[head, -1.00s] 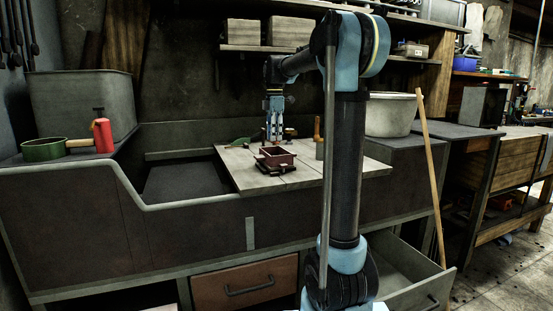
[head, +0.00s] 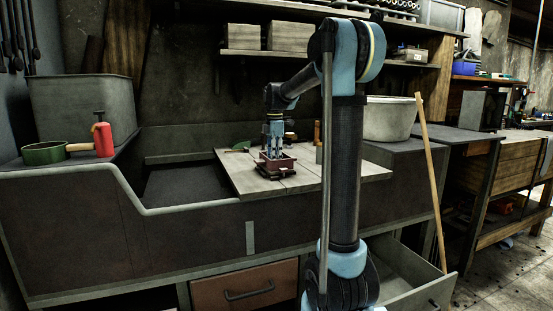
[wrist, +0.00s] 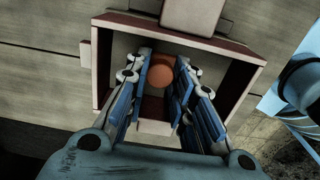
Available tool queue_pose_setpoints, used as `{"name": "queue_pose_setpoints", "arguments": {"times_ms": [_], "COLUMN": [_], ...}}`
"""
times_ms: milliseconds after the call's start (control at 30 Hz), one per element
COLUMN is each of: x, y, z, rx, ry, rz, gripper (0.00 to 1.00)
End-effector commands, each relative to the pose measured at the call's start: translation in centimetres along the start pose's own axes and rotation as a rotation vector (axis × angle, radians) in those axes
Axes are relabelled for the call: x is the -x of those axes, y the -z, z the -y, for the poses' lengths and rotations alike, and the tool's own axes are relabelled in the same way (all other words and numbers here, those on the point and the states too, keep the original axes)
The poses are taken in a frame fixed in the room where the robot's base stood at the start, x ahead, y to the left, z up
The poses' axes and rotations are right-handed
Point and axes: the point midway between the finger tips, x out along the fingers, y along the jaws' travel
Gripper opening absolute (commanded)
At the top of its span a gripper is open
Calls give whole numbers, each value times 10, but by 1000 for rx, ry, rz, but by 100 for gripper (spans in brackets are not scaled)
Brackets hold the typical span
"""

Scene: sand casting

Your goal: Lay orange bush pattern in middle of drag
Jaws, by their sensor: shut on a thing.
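The drag (head: 291,166) is a small reddish-brown open box on the wooden board. In the wrist view its walls (wrist: 103,65) surround my fingertips. My gripper (head: 274,156) points down into the drag, and its blue fingers also show in the wrist view (wrist: 161,80). They are shut on the orange bush pattern (wrist: 161,76), a round orange piece near the middle of the drag opening. The pattern is hidden in the head view. I cannot tell whether it touches the bottom of the drag.
The wooden board (head: 240,180) spans the sand bin (head: 185,185). Small tools and a wooden-handled item (head: 317,133) stand behind the drag. A green pan (head: 44,154) and a red bottle (head: 103,140) are at left. A drawer (head: 415,285) hangs open below right.

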Motion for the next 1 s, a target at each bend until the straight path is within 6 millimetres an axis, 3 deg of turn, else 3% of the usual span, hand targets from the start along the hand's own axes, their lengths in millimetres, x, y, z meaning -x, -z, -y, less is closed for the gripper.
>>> {"name": "queue_pose_setpoints", "arguments": {"times_ms": [33,67,133,567,767,1000], "x": [-1,-1,-1,3,28,73], "y": [0,0,0,0,0,0], "z": [0,0,0,0,0,0], "rx": [0,0,0,0,0,0], "ry": [0,0,0,0,0,0], "rz": [0,0,0,0,0,0], "gripper": [0,27,43,43,43,43]}}
